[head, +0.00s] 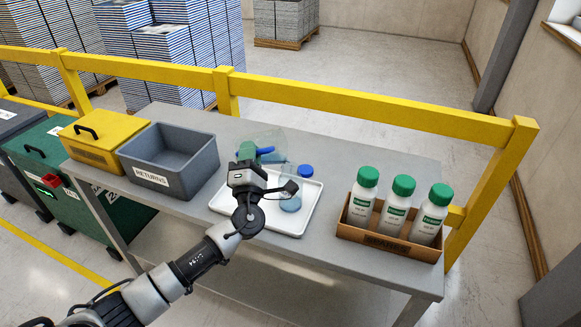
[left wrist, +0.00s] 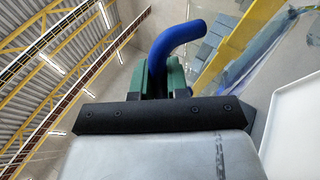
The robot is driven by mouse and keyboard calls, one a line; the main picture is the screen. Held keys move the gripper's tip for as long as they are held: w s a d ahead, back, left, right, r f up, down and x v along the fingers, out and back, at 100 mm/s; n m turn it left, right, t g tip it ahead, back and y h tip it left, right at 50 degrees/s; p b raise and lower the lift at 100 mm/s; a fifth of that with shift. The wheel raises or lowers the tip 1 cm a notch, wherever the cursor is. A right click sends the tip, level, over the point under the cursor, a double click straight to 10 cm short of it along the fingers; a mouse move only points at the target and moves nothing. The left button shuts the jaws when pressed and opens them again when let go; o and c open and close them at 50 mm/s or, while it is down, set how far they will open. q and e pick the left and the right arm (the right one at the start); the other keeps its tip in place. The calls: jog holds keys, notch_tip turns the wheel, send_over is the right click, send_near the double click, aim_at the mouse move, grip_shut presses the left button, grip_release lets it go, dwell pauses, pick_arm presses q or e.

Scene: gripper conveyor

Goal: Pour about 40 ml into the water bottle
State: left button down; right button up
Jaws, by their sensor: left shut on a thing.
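My left gripper (head: 250,156) is shut on the blue handle (head: 266,151) of a clear pitcher (head: 268,138), above the back of the white tray (head: 306,213). In the left wrist view, the green fingers (left wrist: 166,78) close on the curved blue handle (left wrist: 176,40). The pitcher is see-through and looks tilted; its contents are hard to make out. A clear bottle (head: 291,202) with bluish water low in it stands on the tray, partly behind my wrist. A blue cap (head: 305,171) shows beside it. My right gripper is not in view.
A grey RETURNS bin (head: 188,183) and a yellow box (head: 101,146) stand left on the table. A cardboard box (head: 390,246) holds several white green-capped bottles at right. A yellow rail (head: 350,102) runs behind. The table is clear between tray and cardboard box.

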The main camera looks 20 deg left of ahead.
pick_arm(q)
jog(key=shift+d+r+m+p, duration=0.1)
jog(key=shift+r+m+p, duration=0.15)
jog(key=shift+m+p, duration=0.2)
dwell(1.2)
jog(key=shift+a+f+n+b, duration=0.25)
jog(key=shift+f+n+b, duration=0.5)
jog(key=shift+b, duration=0.4)
jog(key=n+y, duration=0.1)
jog(key=a+n+g+y, duration=0.1)
jog(key=n, duration=0.1)
jog(key=n+y, duration=0.1)
jog(key=n, duration=0.1)
jog(key=shift+s+a+f+g, duration=0.2)
jog(key=shift+a+f+g, duration=0.05)
jog(key=shift+a+g, duration=0.15)
jog(key=shift+r, duration=0.1)
jog(key=shift+a+f+n+g+y+b, duration=0.25)
jog(key=shift+f+n+g+y, duration=0.3)
jog(key=shift+n, duration=0.65)
jog(key=shift+f, duration=0.15)
